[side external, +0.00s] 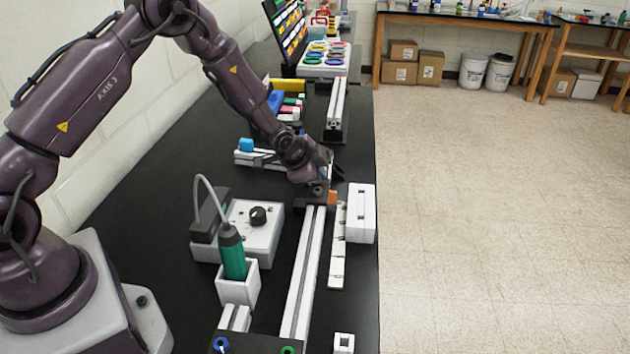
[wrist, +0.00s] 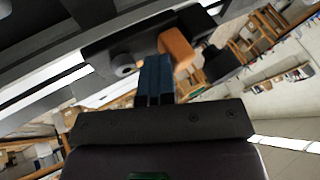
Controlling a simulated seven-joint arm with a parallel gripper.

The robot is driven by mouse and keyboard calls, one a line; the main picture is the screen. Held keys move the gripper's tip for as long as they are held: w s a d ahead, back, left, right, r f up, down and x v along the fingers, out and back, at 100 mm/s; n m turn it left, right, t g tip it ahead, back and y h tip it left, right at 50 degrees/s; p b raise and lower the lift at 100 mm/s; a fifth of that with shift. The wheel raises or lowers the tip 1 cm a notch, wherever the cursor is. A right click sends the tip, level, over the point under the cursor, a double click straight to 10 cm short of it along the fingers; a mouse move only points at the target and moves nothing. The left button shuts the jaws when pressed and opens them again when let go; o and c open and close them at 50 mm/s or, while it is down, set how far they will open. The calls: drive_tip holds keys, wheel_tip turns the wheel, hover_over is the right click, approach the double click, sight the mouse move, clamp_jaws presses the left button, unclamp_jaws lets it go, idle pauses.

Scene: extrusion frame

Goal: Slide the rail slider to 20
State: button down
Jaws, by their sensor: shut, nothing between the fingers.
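The rail (side external: 304,272) is a pair of pale bars running away along the bench in the side view. The dark rail slider sits at its far end, mostly hidden by my gripper (side external: 319,186). An orange piece (side external: 332,198) shows at the slider's right. In the wrist view, the slider's dark block (wrist: 122,62) with a round knob and the orange piece (wrist: 177,47) lie just beyond my gripper (wrist: 155,60). Its fingers are shut, close against the slider; I cannot tell if they touch it. A white scale strip (side external: 338,250) lies right of the rail; its numbers are unreadable.
A white box (side external: 361,213) stands right of the strip. A green-handled tool (side external: 232,252) stands in a white holder left of the rail, beside a knob box (side external: 255,226). Another rail (side external: 337,105) lies farther back. The bench's right edge is close.

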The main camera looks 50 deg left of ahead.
drive_tip(key=shift+w+a, duration=0.2)
drive_tip(key=shift+a, duration=0.1)
drive_tip(key=shift+s+r, duration=0.2)
drive_tip(key=shift+r, duration=0.1)
drive_tip(key=s+d+r+n, duration=0.2)
drive_tip(key=s+d+r, duration=0.1)
drive_tip(key=s+r, duration=0.6)
drive_tip(key=s+d+r+n+g, duration=0.1)
drive_tip(key=s+d+r+n, duration=0.2)
drive_tip(key=s+r, duration=0.6)
drive_tip(key=s+d+r+n, duration=0.2)
drive_tip(key=s+r, duration=0.7)
drive_tip(key=s, duration=0.5)
drive_tip(key=shift+d+r+n+g+h, duration=0.35)
drive_tip(key=shift+d+n+g+h, duration=0.05)
drive_tip(key=shift+d, duration=0.1)
